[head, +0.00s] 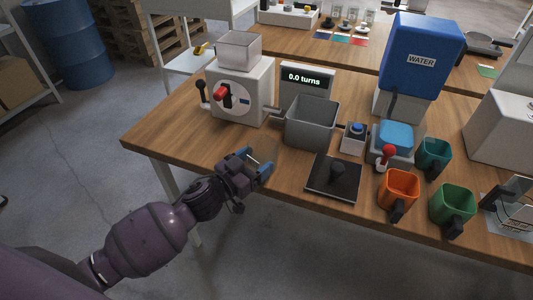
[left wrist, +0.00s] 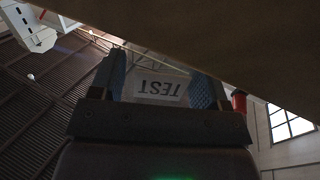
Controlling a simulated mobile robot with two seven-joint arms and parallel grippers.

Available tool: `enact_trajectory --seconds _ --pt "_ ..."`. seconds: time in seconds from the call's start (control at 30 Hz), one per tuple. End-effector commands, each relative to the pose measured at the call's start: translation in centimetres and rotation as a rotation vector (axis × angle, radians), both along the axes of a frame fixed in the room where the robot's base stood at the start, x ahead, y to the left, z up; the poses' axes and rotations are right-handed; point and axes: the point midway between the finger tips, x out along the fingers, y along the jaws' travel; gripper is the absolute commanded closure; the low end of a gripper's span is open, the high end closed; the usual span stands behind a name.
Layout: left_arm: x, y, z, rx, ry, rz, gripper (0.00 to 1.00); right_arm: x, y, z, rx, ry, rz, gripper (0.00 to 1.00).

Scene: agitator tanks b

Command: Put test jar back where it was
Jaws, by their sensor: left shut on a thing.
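My left gripper (head: 256,163) is at the table's front-left edge in the head view, in front of the grey bin. In the left wrist view its two blue fingertips (left wrist: 162,88) are shut on the test jar (left wrist: 158,88), a pale thing whose "TEST" label reads upside down. In the head view the jar is mostly hidden by the fingers, and only a small pale bit shows between them. I cannot tell whether the jar touches the table. My right gripper is in neither view.
On the wooden table (head: 160,128) stand a white machine (head: 258,95) with a red knob, a grey bin (head: 311,125), a "0.0 turns" display (head: 305,80), a black plate (head: 335,178), and orange (head: 398,187), green (head: 452,203) and teal (head: 434,153) cups. The front-left tabletop is clear.

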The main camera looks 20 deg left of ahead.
Motion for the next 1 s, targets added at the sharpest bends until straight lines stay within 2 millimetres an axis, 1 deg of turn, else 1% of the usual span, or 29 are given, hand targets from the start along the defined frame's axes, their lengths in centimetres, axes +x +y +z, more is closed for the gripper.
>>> enact_trajectory --seconds 0.2,0.3,0.4,0.67,0.8,0.83,0.97,1.0 --pt "2.8 -1.3 0.0 0.0 -0.002 -0.002 0.87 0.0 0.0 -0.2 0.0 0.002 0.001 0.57" --pt "3.8 -1.7 0.1 0.001 -0.003 -0.001 0.87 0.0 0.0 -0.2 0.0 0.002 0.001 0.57" --pt "3.6 -1.6 -0.2 0.001 0.0 -0.001 0.87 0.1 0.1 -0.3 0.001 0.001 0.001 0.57" --pt "3.5 -1.6 -0.2 0.0 -0.001 -0.001 0.87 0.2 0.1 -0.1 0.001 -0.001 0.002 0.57" --pt "3.5 -1.7 -0.6 0.0 0.0 -0.001 0.87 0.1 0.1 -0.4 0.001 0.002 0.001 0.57" --pt "3.5 -1.6 -0.5 0.0 0.001 -0.001 0.28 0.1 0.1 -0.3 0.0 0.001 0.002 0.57" --pt "3.5 -1.6 -0.5 0.001 0.0 -0.001 0.08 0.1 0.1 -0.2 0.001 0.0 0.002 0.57" --pt "3.5 -1.6 -0.5 0.001 0.0 -0.001 0.05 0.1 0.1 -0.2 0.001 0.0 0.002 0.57"
